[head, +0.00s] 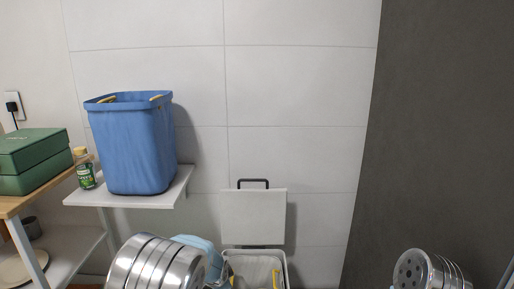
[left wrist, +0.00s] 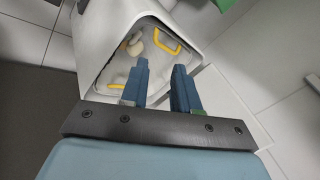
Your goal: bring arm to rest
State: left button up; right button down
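My left arm comes in at the bottom of the head view as a round metal link. My left gripper (left wrist: 161,88) shows in the left wrist view with its two blue-grey fingers apart and nothing between them. It is over or near the open mouth of a white bin (left wrist: 97,70) with a pale liner and yellow handles. In the head view, the bin (head: 284,261) stands low by the wall, with its lid (head: 253,217) raised. My right arm shows as a metal link at the lower right of the head view; its gripper is out of the frame.
A blue basket (head: 137,148) stands on a white wall shelf (head: 128,200). A small bottle (head: 85,170) stands beside it. A green box (head: 34,160) sits on a wooden-topped rack at the left. A dark wall (head: 440,130) fills the right side.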

pick_arm(q)
jog(key=s+a+f+n+g, duration=0.3)
jog(key=s+f+n, duration=0.1)
jog(key=s+f, duration=0.75)
jog(key=s+d+f+n+g+h, duration=0.1)
jog(key=s+f+n, duration=0.3)
jog(key=s, duration=0.6)
jog(key=s+d+f+n+g+h, duration=0.1)
jog(key=s+d+f+n+h, duration=0.1)
jog(key=s+n, duration=0.3)
jog(key=s+f+h, duration=0.1)
jog(key=s, duration=0.3)
jog(key=shift+s+d+f+g+h, duration=0.3)
jog(key=shift+s+d+f+g, duration=0.05)
jog(key=shift+d+g, duration=0.05)
